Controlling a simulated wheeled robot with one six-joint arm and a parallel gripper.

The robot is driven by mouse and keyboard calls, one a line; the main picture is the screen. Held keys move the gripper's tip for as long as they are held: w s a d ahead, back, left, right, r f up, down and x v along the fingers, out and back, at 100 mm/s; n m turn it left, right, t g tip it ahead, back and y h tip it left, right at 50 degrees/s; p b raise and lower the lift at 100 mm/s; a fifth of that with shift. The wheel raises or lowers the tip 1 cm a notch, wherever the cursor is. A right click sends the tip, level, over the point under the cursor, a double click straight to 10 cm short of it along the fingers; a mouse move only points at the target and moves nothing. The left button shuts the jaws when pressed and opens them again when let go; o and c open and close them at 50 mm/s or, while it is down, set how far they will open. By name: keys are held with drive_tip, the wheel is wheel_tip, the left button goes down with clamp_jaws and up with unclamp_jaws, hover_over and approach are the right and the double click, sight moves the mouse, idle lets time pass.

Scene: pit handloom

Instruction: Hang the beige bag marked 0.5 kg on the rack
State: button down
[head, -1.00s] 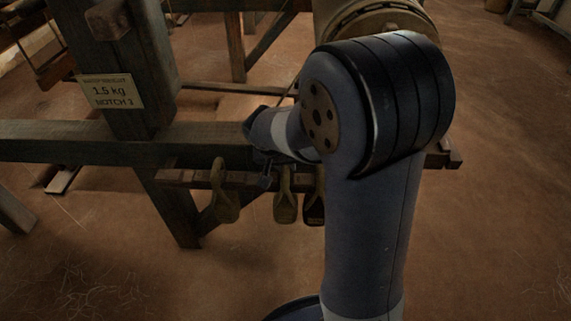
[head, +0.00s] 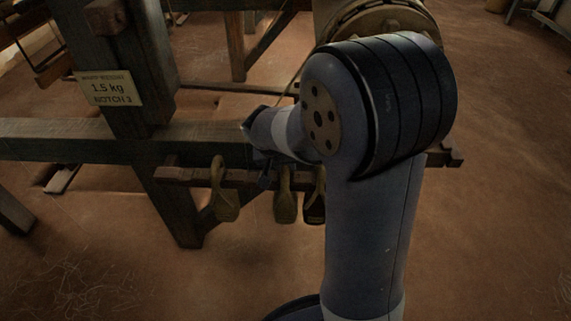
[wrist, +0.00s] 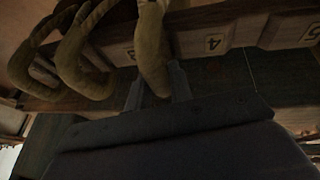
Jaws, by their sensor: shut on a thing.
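My gripper (wrist: 157,88) is shut on the neck of a beige bag (wrist: 151,45), right against the wooden rack (wrist: 262,62) in the wrist view. In the head view my gripper (head: 266,178) is at the rack bar (head: 200,177), partly hidden by my arm. Beside it hangs a beige bag (head: 286,207), seemingly the held one. I cannot read its mark or tell whether its loop rests on a peg. A beige bag (head: 225,203) hangs to the left and a darker bag (head: 315,207) to the right, partly behind my arm.
In the wrist view, looped bag straps (wrist: 93,60) lie close to the left of my fingers. The rack shows number tags such as 4 (wrist: 214,42) and 5 (wrist: 312,33). A sign (head: 110,90) reading 1.5 kg, notch 3, is on the loom post. Floor below is clear.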

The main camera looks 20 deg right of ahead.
drive_tip(key=c, duration=1.2)
unclamp_jaws()
drive_tip(key=p+v, duration=0.3)
drive_tip(key=v, duration=0.8)
drive_tip(key=shift+f, duration=0.1)
drive_tip(key=shift+f, duration=0.1)
drive_tip(key=b+x, duration=0.2)
drive_tip(key=x, duration=0.8)
drive_tip(key=shift+w+d, duration=0.15)
drive_tip(key=shift+f+b, duration=0.15)
drive_tip(key=shift+b, duration=0.15)
